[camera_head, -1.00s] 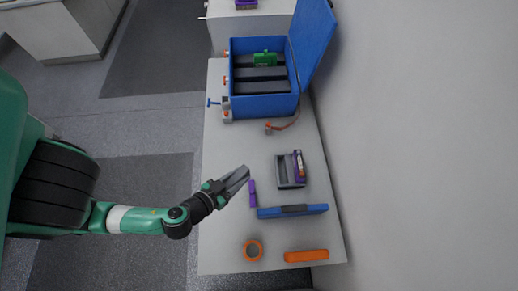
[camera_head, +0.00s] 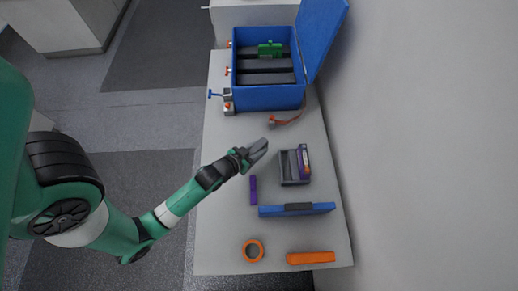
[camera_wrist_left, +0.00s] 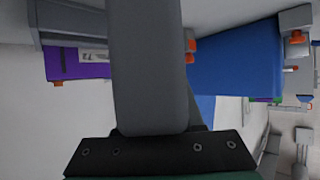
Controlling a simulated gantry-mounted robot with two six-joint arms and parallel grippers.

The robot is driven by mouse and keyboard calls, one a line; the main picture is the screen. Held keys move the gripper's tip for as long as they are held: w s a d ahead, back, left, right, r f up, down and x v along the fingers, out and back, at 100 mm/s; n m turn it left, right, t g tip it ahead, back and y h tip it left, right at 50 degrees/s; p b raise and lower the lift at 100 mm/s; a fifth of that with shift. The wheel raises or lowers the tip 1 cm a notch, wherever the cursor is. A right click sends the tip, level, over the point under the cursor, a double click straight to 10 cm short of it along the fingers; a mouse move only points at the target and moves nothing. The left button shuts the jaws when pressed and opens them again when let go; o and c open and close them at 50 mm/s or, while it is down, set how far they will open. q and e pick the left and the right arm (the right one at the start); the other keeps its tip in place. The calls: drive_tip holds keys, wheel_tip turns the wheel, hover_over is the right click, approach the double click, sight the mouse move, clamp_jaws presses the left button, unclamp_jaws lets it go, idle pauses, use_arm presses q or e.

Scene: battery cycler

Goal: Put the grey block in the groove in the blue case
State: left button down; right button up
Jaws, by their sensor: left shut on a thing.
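The blue case (camera_head: 264,98) stands at the far end of the table with its lid open to the right. Dark grey modules (camera_head: 266,65) lie across its inside, with gaps between them, and a green piece (camera_head: 270,48) sits on the back one. My left gripper (camera_head: 257,151) is shut on a grey thing, which I take as the grey block; the grey fingers and block are hard to tell apart. It is above the table, in front of the case and apart from it. In the left wrist view a grey finger fills the middle. My right gripper is out of view.
A grey tray (camera_head: 287,181) with a purple piece (camera_head: 303,160) stands right of my gripper. A purple bar (camera_head: 253,190), a blue bar (camera_head: 297,210), an orange ring (camera_head: 253,251) and an orange bar (camera_head: 311,258) lie nearer. Small fittings (camera_head: 227,108) flank the case's left side.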

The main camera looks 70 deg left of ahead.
use_arm(q)
drive_tip(key=shift+w+a+f, duration=0.1)
drive_tip(key=shift+w+f, duration=0.1)
drive_tip(key=f+b, duration=0.3)
drive_tip(key=b, duration=0.1)
drive_tip(key=shift+w+a+f, duration=0.25)
drive_tip(key=shift+f, duration=0.35)
drive_tip(key=shift+r, duration=0.2)
drive_tip(key=c, duration=0.5)
unclamp_jaws()
drive_tip(key=shift+f, duration=0.1)
drive_tip(key=shift+c, duration=0.2)
